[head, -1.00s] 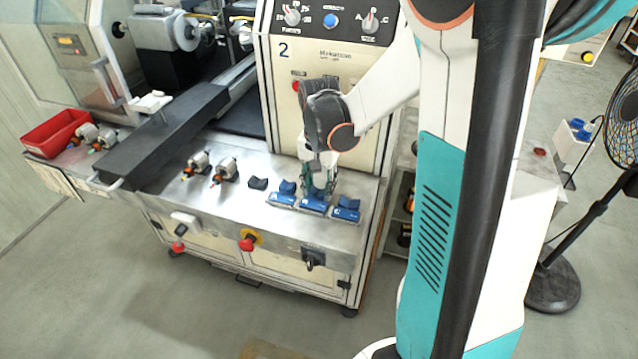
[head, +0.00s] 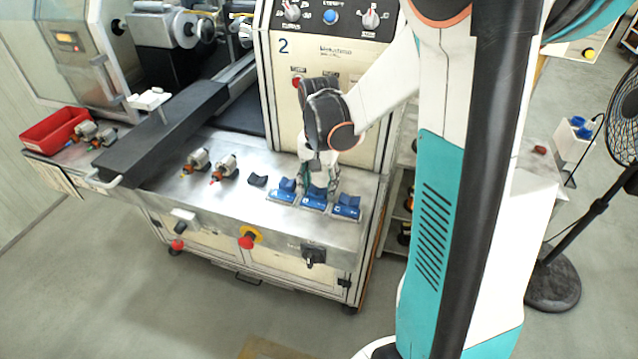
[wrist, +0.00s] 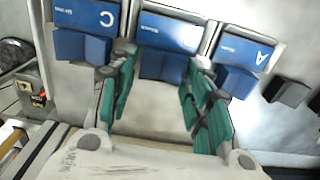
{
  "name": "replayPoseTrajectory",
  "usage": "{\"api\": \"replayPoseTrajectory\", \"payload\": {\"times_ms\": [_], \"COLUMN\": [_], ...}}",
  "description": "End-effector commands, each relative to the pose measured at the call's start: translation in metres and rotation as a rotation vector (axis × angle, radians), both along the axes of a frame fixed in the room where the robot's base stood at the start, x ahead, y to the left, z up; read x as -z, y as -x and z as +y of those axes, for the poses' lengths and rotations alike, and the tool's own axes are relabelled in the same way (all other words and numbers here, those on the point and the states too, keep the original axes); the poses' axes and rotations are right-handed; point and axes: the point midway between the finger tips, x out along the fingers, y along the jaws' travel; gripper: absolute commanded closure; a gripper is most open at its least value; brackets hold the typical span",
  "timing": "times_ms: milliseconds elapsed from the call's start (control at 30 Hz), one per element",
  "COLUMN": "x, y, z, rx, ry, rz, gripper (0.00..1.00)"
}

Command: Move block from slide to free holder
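Three blue holders stand in a row on the machine's metal ledge: A (head: 281,198), the middle one (head: 314,203) and C (head: 346,212). Each has a flat labelled front and a raised V-shaped blue part. In the wrist view, C (wrist: 85,14) is left, the middle holder (wrist: 170,32) is centred and A (wrist: 243,50) is right. My gripper (head: 319,178) is over the middle holder. Its green fingers (wrist: 163,98) are apart, either side of that holder's raised part, with nothing held between them. Contact cannot be told. I cannot tell which part is the slide.
A small black V-shaped block (head: 257,181) lies left of the holders. Two armatures (head: 210,165) lie further left. A long black rail (head: 165,128) crosses the ledge, and a red bin (head: 55,130) stands at far left. The machine's front panel (head: 325,65) rises behind my gripper.

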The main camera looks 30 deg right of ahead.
Motion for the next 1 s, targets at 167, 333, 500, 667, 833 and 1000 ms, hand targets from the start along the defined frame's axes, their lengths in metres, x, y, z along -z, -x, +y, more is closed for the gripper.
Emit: {"api": "replayPoseTrajectory", "payload": {"times_ms": [167, 333, 500, 667, 833, 1000], "x": [0.000, -0.001, -0.012, -0.039, -0.073, -0.101], "y": [0.000, 0.000, 0.000, 0.000, 0.000, 0.000], "z": [0.000, 0.000, 0.000, 0.000, 0.000, 0.000], "rx": [0.000, 0.000, 0.000, 0.000, 0.000, 0.000], "ry": [0.000, 0.000, 0.000, 0.000, 0.000, 0.000], "rz": [0.000, 0.000, 0.000, 0.000, 0.000, 0.000], "gripper": [0.41, 0.41, 0.41, 0.41, 0.41, 0.41]}}
